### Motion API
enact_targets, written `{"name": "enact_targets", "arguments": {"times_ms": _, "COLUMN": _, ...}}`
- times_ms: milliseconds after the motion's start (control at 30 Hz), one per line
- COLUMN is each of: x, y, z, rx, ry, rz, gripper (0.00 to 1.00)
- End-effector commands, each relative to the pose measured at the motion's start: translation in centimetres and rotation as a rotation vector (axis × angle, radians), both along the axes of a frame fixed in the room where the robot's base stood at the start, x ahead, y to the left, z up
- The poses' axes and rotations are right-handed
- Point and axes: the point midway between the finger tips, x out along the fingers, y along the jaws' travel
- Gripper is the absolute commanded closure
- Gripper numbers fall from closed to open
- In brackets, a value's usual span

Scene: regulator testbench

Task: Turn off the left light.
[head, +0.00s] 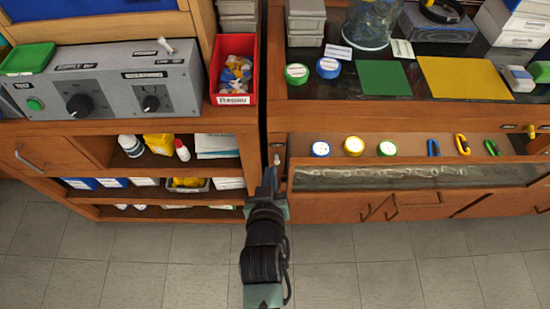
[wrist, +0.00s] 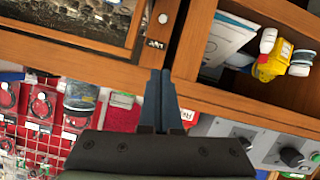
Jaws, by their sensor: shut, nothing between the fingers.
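My gripper (head: 270,176) points away from me, in front of the wooden upright between the left shelf unit and the right bench. In the wrist view its two dark fingers (wrist: 160,85) are together with nothing between them. A small pale round knob (head: 277,160) is on the upright just beyond the fingertips; it also shows in the wrist view (wrist: 163,18). A small dark plate with pale marks (wrist: 155,43) is beside it, apart from the fingertips. I cannot tell whether either is a light switch. No lamp is clearly identifiable.
The grey regulator box (head: 185,85) with dials stands on the left bench by a red bin (head: 250,75). The tiled floor (head: 400,260) is clear.

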Motion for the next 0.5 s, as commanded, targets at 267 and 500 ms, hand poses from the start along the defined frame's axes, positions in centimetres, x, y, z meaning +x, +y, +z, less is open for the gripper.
{"name": "enact_targets", "arguments": {"times_ms": 267, "x": 1.3, "y": -0.1, "z": -0.6, "rx": 0.000, "ry": -0.001, "rz": -0.001, "gripper": 1.00}}
{"name": "enact_targets", "arguments": {"times_ms": 500, "x": 5.2, "y": -0.3, "z": -2.5, "rx": 0.000, "ry": -0.002, "rz": -0.001, "gripper": 1.00}}
